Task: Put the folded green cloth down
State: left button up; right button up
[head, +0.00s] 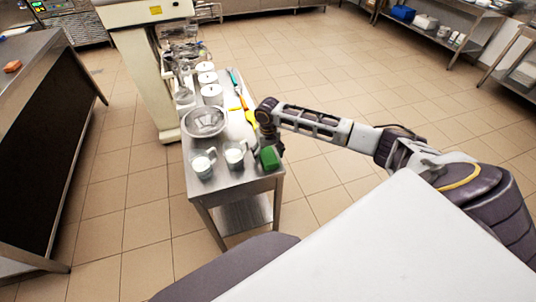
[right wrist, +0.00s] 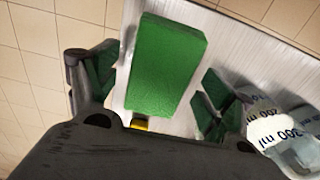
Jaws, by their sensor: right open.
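The folded green cloth (head: 269,157) lies on the front right corner of the narrow steel table (head: 234,184). In the right wrist view the green cloth (right wrist: 167,62) is a thick block on the metal top, between and beyond the open fingers. My right gripper (head: 268,136) is over that corner, close to the cloth; its fingers (right wrist: 150,98) stand apart on either side, with a gap showing on each side. My left gripper is not in view.
Two measuring jugs with white contents (head: 203,164) stand left of the cloth; one jug (right wrist: 292,135) is close to my right finger. A metal bowl (head: 205,121), white tubs (head: 212,94) and coloured utensils (head: 236,88) stand farther back. Floor right of the table is clear.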

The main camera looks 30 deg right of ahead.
aim_at(268, 155)
jog(key=shift+r, duration=0.15)
notch_tip(268, 155, up, 12)
dwell(0.7)
dwell(0.6)
